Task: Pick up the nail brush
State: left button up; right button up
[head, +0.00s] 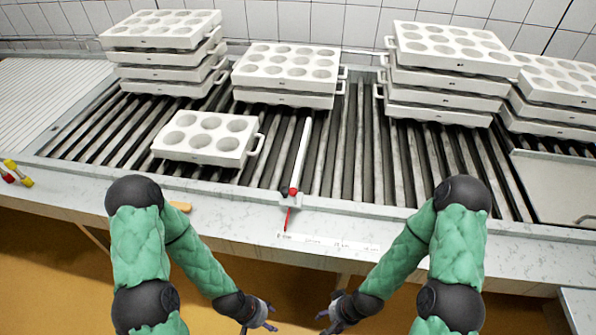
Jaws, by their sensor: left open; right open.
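A small tan wooden piece (181,206) lies on the front ledge, partly hidden behind my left arm; it may be the nail brush, but too little shows to be sure. My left gripper (268,316) is open and empty, low in front of the ledge, below and to the right of that piece. My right gripper (325,318) is open and empty beside it, farther right. Neither gripper touches anything.
White mould trays stand in stacks on the roller conveyor (345,150), with a single tray (207,138) nearer the front. A white, red-ended rod (300,155) stands mid-ledge above a ruler strip (330,243). Yellow-and-red tools (18,173) lie far left. The right ledge is clear.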

aim_at(184, 207)
jog(key=u, duration=1.15)
jog(key=z, duration=1.3)
jog(key=u, duration=1.3)
jog(key=i+j, duration=0.2)
jog(key=j, duration=0.15)
jog(key=i+j, duration=0.25)
jog(key=j, duration=0.15)
jog(key=i+j+z, duration=0.1)
jog(key=j, duration=0.25)
jog(key=i+j, duration=0.3)
jog(key=z, duration=0.45)
jog(key=i+z, duration=0.1)
jog(key=z, duration=0.3)
jog(key=j+z, duration=0.1)
jog(key=z, duration=0.35)
jog(key=i+z, duration=0.1)
jog(key=z, duration=0.3)
